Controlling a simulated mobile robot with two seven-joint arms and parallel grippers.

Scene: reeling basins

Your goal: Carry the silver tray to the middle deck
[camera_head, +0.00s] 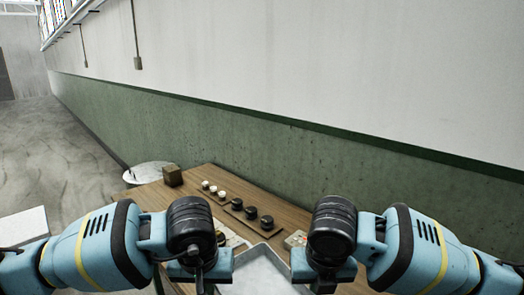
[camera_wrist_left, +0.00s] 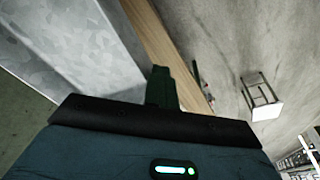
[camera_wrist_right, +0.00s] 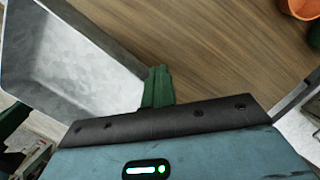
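The silver tray (camera_head: 262,272) is a shallow grey metal box at the bottom middle of the head view, between my two grippers. My left gripper (camera_head: 212,266) is at its left side and my right gripper (camera_head: 318,270) at its right side. In the left wrist view the tray (camera_wrist_left: 75,45) reaches the green fingers (camera_wrist_left: 162,88), which are together at its wall. In the right wrist view the tray wall (camera_wrist_right: 95,40) likewise runs into the green fingers (camera_wrist_right: 158,88). Both look shut on it. Whether the tray touches the table is hidden.
A wooden table (camera_head: 205,177) stands ahead against the green and white wall (camera_head: 300,165). It bears a brown block (camera_head: 172,176), white cups (camera_head: 213,190) and dark round pieces (camera_head: 251,212). An orange pot (camera_wrist_right: 299,8) shows in the right wrist view. A stool (camera_wrist_left: 264,108) stands on the floor.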

